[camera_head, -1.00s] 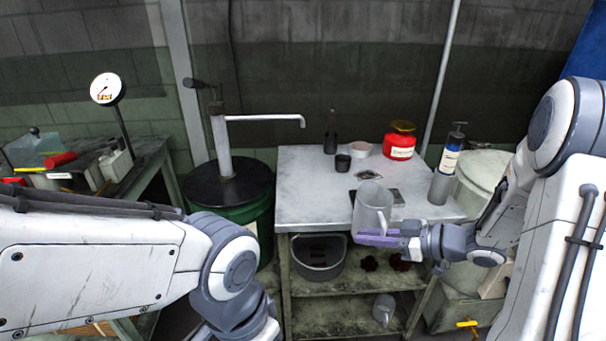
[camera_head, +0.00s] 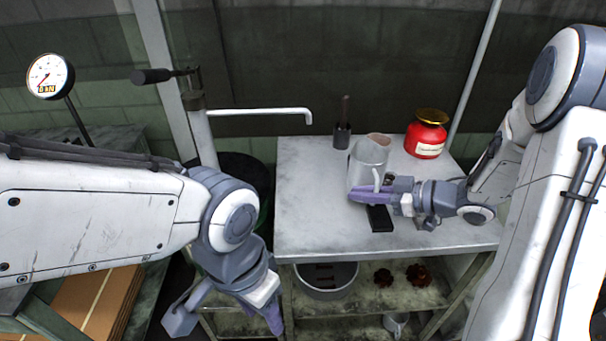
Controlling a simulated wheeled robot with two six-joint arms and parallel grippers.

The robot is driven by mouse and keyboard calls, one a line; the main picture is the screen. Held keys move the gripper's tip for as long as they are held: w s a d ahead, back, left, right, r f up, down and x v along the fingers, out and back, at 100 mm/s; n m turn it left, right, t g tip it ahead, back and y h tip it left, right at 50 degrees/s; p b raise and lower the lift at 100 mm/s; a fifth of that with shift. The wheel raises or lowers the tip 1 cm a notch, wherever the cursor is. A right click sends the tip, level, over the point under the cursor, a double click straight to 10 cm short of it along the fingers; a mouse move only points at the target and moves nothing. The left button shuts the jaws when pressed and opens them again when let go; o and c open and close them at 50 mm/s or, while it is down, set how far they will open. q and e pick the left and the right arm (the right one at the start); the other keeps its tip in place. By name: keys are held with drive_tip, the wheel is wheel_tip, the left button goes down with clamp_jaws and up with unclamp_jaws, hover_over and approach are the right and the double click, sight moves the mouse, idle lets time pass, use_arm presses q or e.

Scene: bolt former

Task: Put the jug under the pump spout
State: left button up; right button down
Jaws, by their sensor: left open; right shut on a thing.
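The grey metal jug (camera_head: 366,160) is upright over the table (camera_head: 310,215). I cannot tell whether its base touches the table. My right gripper (camera_head: 372,193) is shut on the jug's handle side, and its purple fingers hide the lower part of the jug. The pump (camera_head: 204,135) stands at the left. Its pale spout (camera_head: 262,112) reaches right, and its bent tip is above the table's back left, left of the jug. My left gripper (camera_head: 228,317) is open and empty, low in front of the table's left side.
A red jar (camera_head: 426,138) and a dark cup with a handle (camera_head: 342,134) stand at the table's back. A dark flat item (camera_head: 379,218) lies in front of the jug. A grey basin (camera_head: 326,283) is on the shelf below. The table's left part is clear.

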drive_tip(key=w+a, duration=0.3)
drive_tip(key=a, duration=0.1)
drive_tip(key=w+a, duration=0.3)
drive_tip(key=a, duration=0.2)
drive_tip(key=w+a, duration=0.3)
drive_tip(key=a, duration=0.1)
drive_tip(key=shift+w+a, duration=0.2)
drive_tip(key=shift+a, duration=0.05)
drive_tip(key=shift+f+b, duration=0.5)
drive_tip(key=shift+f, duration=1.2)
drive_tip(key=shift+f, duration=0.15)
drive_tip(key=c, duration=0.9)
unclamp_jaws()
